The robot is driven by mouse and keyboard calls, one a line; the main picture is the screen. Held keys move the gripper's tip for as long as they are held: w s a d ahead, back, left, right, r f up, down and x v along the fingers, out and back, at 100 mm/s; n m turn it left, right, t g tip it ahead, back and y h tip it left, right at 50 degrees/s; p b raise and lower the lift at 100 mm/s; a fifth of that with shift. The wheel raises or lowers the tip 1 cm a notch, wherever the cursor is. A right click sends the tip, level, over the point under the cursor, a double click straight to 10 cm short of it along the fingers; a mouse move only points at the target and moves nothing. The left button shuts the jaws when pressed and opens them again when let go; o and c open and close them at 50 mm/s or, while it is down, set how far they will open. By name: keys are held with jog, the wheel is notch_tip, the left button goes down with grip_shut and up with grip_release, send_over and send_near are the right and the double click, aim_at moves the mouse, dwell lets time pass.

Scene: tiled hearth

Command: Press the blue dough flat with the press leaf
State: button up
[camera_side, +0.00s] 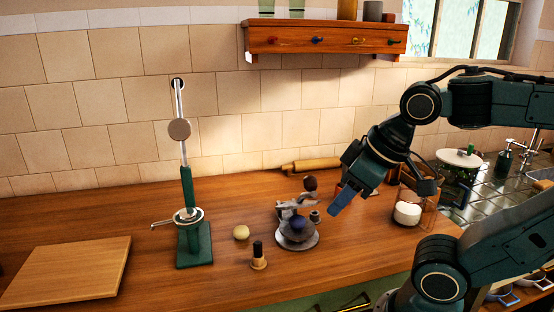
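The blue dough (298,223) is a dark blue lump sitting low in a small grey press on the wooden counter. The press has a round grey base (297,241). Its raised press leaf (292,206) appears as a grey piece above the dough, with a dark brown knob (311,183) at the top. Grey parts of the press partly cover the dough. My gripper (339,201) is just right of the press, tilted down to the left, with blue fingertips. It appears apart from the knob and the leaf. The gap between its fingers cannot be made out.
A green stand (188,215) and a wooden board (69,270) are further left. A rolling pin (308,165) lies behind; a glass container (424,216) stands right.

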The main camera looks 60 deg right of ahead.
jog(key=shift+r, duration=0.1)
grip_shut()
jog(key=w+d+r+m+g+h, duration=0.2)
jog(key=w+d+r+m+g, duration=0.1)
jog(key=w+d+r+m, duration=0.6)
notch_tip(320, 180, up, 4)
jog(key=shift+w+d+f, duration=0.1)
jog(key=shift+w+d, duration=0.7)
jog(key=shift+w, duration=0.05)
